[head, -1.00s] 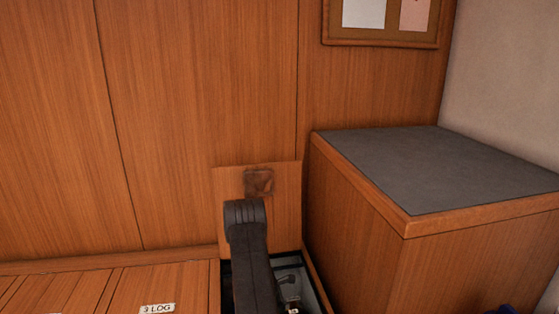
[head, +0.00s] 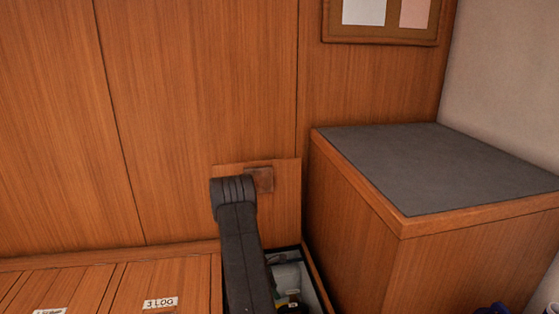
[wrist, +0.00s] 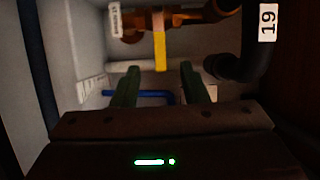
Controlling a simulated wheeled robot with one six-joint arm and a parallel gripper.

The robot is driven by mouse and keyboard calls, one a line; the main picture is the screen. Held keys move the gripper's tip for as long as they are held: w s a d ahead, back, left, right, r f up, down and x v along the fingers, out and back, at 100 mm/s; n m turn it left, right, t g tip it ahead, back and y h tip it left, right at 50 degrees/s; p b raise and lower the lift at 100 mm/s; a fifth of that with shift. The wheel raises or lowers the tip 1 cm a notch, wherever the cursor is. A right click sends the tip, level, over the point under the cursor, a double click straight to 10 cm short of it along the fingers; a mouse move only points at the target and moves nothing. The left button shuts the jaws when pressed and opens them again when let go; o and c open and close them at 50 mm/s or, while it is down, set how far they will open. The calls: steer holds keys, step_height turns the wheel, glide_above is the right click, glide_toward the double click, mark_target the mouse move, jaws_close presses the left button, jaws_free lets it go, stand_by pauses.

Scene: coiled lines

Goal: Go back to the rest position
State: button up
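My dark arm rises from an open locker compartment (head: 312,285) in the head view. My gripper is not clearly visible there. In the wrist view my gripper (wrist: 161,74) shows two dark green fingers set well apart, with nothing clasped between them. Beyond them are a yellow strip (wrist: 160,52) hanging from an orange-brown fitting (wrist: 200,25), and a blue bar (wrist: 152,95) low down. The bar appears to lie beyond the fingers; I cannot tell if it touches them.
A raised wooden lid (head: 287,205) stands behind my arm. A grey-topped wooden cabinet (head: 430,165) stands close on the right. A black hose (wrist: 250,50) marked 19 and pale walls crowd the wrist view. Closed lids, one labelled "3 LOG" (head: 160,303), lie left.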

steer(key=b+x, duration=0.2)
steer(key=x, duration=0.7)
steer(key=shift+s+f+b, duration=0.1)
steer(key=shift+b, duration=0.25)
steer(key=shift+w+r+m+p, duration=0.2)
steer(key=shift+m+p, duration=0.1)
steer(key=shift+w+a+m+g, duration=0.1)
steer(key=shift+w+m+g, duration=0.5)
steer(key=shift+m, duration=0.5)
steer(key=shift+r, duration=0.1)
